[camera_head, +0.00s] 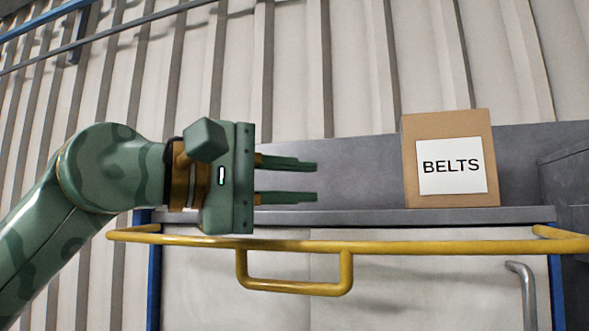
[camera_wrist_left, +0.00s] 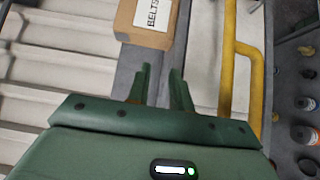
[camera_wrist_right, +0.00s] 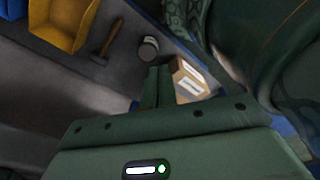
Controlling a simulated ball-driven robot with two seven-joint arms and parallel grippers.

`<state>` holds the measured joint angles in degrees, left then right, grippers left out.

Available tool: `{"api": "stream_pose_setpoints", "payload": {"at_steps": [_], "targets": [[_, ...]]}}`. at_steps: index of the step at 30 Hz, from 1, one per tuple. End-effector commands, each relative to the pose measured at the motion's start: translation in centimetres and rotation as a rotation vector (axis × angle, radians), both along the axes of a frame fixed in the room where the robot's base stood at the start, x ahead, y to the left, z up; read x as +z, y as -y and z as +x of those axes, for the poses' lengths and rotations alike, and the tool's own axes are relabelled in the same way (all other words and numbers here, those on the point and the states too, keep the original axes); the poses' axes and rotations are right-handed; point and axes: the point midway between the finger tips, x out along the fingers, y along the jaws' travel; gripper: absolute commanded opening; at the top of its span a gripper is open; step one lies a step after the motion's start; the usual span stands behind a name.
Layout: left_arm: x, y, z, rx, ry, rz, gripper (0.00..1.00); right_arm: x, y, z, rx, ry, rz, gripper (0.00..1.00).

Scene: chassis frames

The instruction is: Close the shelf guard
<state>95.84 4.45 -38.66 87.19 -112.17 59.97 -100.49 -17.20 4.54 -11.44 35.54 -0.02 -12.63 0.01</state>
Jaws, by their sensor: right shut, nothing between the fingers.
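The yellow shelf guard (camera_head: 420,246) is a tubular bar across the front of the grey shelf (camera_head: 340,216). Its short side arms reach back to the shelf ends, so it stands out in front of the shelf, with a handle loop (camera_head: 295,288) hanging below. The guard also shows in the left wrist view (camera_wrist_left: 228,70), right of my fingers. My left gripper (camera_head: 316,181) is open and empty, above the bar and apart from it, left of the box. My right gripper (camera_wrist_right: 158,88) is outside the head view; its fingers are together and empty in the right wrist view.
A cardboard box labelled BELTS (camera_head: 445,125) stands on the shelf at right. The right wrist view shows a yellow bin (camera_wrist_right: 68,25), a hammer (camera_wrist_right: 108,40), a jar (camera_wrist_right: 148,48) and a small carton (camera_wrist_right: 186,82). A corrugated wall (camera_head: 350,60) is behind the shelf.

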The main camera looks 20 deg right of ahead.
Motion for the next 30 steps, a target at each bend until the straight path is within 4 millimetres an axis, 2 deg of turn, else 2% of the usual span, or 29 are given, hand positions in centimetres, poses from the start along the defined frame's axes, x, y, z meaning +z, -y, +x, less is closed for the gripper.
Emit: {"api": "stream_pose_setpoints", "payload": {"at_steps": [8, 10, 11, 30], "targets": [[-0.06, 0.13, 0.07, 0.001, 0.0, 0.0, 0.22, 0.02, -0.02, 0.01, 0.0, 0.0, 0.0, 0.0], [-0.05, 0.13, 0.07, 0.001, 0.0, 0.0, 0.02, 0.02, -0.02, 0.01, 0.0, 0.0, 0.0, 0.0], [-0.05, 0.12, 0.07, 0.001, 0.0, 0.0, 0.0, 0.02, -0.02, 0.01, 0.0, 0.0, 0.0, 0.0], [-0.03, 0.1, 0.06, 0.001, 0.0, -0.001, 0.0, 0.02, -0.03, 0.01, 0.0, 0.001, 0.0, 0.0]]}}
